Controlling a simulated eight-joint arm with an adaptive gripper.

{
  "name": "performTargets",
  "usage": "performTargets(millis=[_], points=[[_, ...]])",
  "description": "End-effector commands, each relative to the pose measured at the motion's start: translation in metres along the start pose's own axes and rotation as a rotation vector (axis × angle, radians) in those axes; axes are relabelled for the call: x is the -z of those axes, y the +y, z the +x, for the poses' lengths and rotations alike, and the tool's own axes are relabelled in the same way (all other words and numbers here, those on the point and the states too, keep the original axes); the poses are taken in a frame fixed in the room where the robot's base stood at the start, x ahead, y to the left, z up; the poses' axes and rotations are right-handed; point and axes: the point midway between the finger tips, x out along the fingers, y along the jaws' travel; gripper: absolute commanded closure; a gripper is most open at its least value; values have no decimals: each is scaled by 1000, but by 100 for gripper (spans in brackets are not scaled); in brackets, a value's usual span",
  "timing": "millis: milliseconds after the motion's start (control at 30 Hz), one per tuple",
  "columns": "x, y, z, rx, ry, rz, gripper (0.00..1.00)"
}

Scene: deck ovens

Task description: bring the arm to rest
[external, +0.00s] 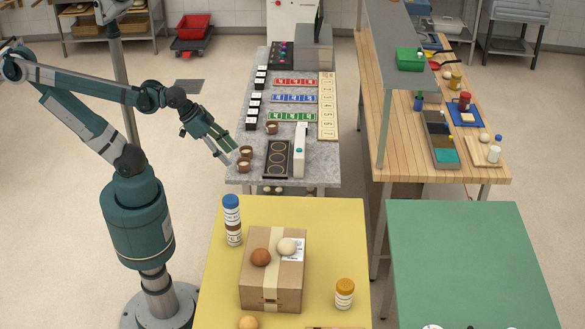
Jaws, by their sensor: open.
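My gripper (229,152) hangs at the left front edge of the grey stone counter (315,178), pointing down and to the right. Its fingers are spread apart, with nothing seen between them. Two small brown cups stand close to the fingertips: a front cup (244,165) and one behind it (246,151). I cannot tell whether the fingers touch a cup. My arm reaches over from its base at the lower left.
A black tray (277,159) lies on the counter. The green table (470,260) is mostly bare.

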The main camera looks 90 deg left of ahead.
Motion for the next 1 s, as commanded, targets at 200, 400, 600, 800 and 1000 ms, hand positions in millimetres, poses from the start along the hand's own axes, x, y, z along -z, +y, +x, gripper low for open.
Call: performTargets(millis=[200, 400, 600, 800, 1000], points=[[0, 0, 0, 0, -1, 1, 50], [-7, 0, 10, 0, -1, 2, 50], [-20, 0, 27, 0, -1, 2, 50], [-27, 0, 38, 0, -1, 2, 50], [-27, 0, 38, 0, -1, 2, 50]])
